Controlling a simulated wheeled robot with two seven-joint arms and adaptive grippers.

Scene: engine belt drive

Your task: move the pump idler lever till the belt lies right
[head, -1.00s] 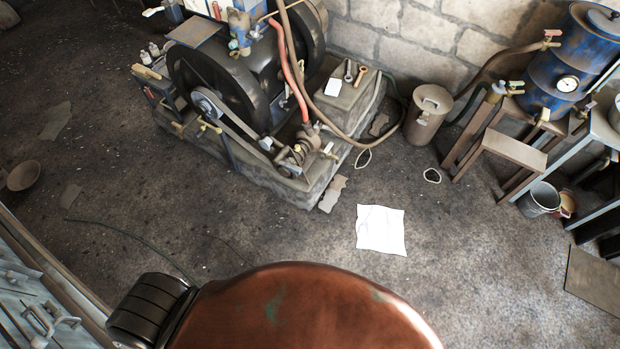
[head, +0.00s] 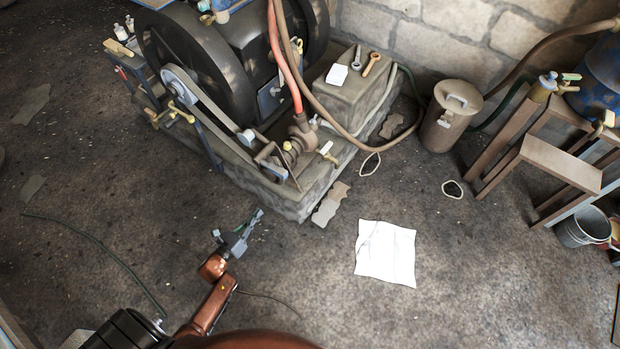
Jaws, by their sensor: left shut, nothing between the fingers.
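The engine (head: 205,55) with its dark flywheel stands on a stone plinth at the upper left. A grey belt (head: 222,116) runs slantwise from a light pulley (head: 176,84) down toward the pump (head: 303,135). A small pale roller (head: 247,136) sits near the belt's lower end. Levers with yellowish handles show left of the belt (head: 181,112) and by the pump (head: 327,152); I cannot tell which is the idler lever. How the belt lies on its lower wheel is unclear. My left gripper (head: 252,220) is shut and empty, in front of the plinth, apart from it. My right gripper is out of view.
A red hose (head: 285,70) and a brown hose arch over the pump. Tools lie on a stone block (head: 350,95). A lidded can (head: 450,115) and a wooden stand (head: 560,160) are at the right. A white sheet (head: 386,252) lies on otherwise mostly open floor.

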